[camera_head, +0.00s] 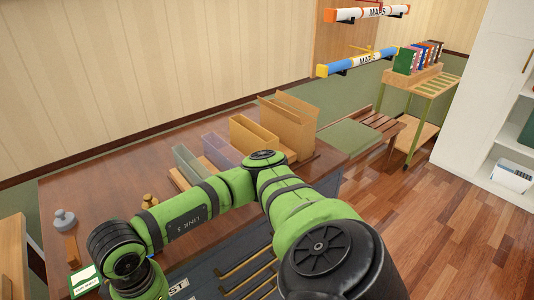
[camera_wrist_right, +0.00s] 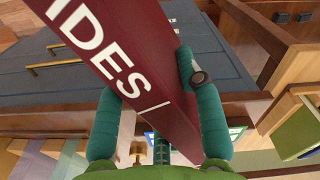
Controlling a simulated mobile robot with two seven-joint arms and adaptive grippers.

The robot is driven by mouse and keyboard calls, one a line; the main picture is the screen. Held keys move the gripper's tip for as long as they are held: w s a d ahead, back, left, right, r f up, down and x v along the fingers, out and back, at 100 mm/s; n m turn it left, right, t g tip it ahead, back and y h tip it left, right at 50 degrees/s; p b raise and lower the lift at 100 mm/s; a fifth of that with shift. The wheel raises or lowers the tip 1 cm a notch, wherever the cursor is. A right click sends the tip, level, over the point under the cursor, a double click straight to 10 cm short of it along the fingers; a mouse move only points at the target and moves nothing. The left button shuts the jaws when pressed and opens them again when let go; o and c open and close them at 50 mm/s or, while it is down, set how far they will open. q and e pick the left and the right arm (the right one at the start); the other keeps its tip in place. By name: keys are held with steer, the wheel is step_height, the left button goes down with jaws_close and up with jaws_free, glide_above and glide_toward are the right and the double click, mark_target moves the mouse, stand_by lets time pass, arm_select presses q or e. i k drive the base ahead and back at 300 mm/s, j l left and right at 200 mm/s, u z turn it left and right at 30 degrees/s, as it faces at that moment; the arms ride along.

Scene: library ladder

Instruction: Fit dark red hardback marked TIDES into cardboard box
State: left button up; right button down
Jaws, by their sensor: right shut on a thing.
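The dark red hardback (camera_wrist_right: 130,60) fills the middle of the right wrist view, with large white letters reading "IDES" in sight. My right gripper (camera_wrist_right: 150,95) is shut on it, with teal fingers on both sides of the book. The book runs tilted across the view, and its upper end is cut off. The cardboard box (camera_head: 291,119) stands open, flaps up, on the dark wooden desk in the head view, behind my green arm. The book and my right gripper are not visible in the head view. My left gripper is in neither view.
Tan (camera_head: 251,136), purple (camera_head: 218,152) and grey-green (camera_head: 187,164) holders stand in a row left of the box. A grey stamp-like object (camera_head: 65,219) and brass piece (camera_head: 149,201) are on the desk. A slatted bench (camera_head: 382,125) is to the right. The desk's left area is mostly clear.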

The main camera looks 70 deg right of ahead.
mark_target(299, 139)
steer(key=k+l+z, duration=0.1)
steer(key=l, duration=0.4)
steer(key=k+l+z, duration=0.1)
steer(key=l, duration=0.4)
steer(key=k+l+z, duration=0.1)
steer(key=l, duration=0.4)
steer(key=k+l+z, duration=0.1)
steer(key=l, duration=0.4)
